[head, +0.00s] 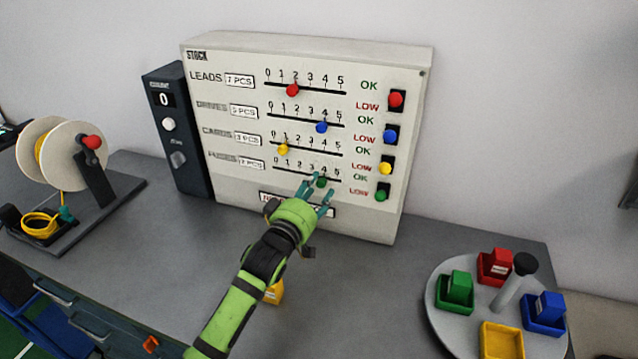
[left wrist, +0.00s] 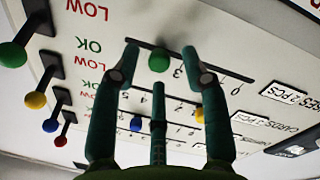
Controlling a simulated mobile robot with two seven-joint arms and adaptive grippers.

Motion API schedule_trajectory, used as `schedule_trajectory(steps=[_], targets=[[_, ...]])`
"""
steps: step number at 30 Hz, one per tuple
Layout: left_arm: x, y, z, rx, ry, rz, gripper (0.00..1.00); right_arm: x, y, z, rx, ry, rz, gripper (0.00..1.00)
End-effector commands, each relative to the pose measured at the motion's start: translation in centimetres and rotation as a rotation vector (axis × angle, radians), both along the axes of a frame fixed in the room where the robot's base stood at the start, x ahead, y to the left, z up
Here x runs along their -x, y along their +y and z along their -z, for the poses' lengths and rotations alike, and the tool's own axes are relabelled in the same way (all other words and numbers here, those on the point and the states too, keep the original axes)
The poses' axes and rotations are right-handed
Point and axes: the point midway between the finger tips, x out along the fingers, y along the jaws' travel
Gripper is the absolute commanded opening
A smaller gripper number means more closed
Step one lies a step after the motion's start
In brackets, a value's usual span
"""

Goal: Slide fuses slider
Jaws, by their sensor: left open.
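The fuses slider is the lowest row of the white stock panel (head: 230,190). Its green knob (head: 321,182) sits on the slot near the 4 mark. In the left wrist view the same green knob (left wrist: 159,61) shows upside down between my fingertips. My left gripper (head: 319,190) is open in front of the panel, its teal fingers spread on both sides of the knob. I see gaps between the knob and the fingers. The fuses label (left wrist: 285,94) seems to read 2 PCS. My right gripper is not in view.
Above are sliders with red (head: 292,90), blue (head: 321,127) and yellow (head: 283,149) knobs. Coloured OK/LOW switches line the panel's right side, with a green one (head: 381,195) lowest. A dark counter box (head: 178,140) and spool stand left; a round tray (head: 440,305) holds coloured bins.

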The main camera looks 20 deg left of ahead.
Motion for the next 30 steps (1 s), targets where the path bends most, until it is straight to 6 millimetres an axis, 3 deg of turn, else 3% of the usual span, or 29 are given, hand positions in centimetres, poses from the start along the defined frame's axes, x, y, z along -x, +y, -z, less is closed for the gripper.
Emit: schedule_trajectory(steps=[6,14,15,18,24,30], targets=[[-1.5,-0.2,-0.1,-0.002,-0.002,0.000,0.45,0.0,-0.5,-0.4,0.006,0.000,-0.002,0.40],[-1.6,-0.2,0.0,-0.001,-0.002,0.000,0.45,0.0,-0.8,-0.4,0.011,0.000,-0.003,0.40],[-1.6,-0.2,0.0,-0.001,-0.002,0.000,0.37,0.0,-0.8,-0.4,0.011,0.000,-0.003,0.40],[-1.6,-0.2,0.0,-0.001,-0.002,0.000,0.00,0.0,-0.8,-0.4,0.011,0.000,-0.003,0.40],[-1.6,0.0,0.0,-0.002,-0.002,0.000,0.00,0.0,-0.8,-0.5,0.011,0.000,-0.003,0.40],[-1.7,2.5,-0.1,-0.005,-0.001,-0.001,0.00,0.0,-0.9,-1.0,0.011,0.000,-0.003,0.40]])
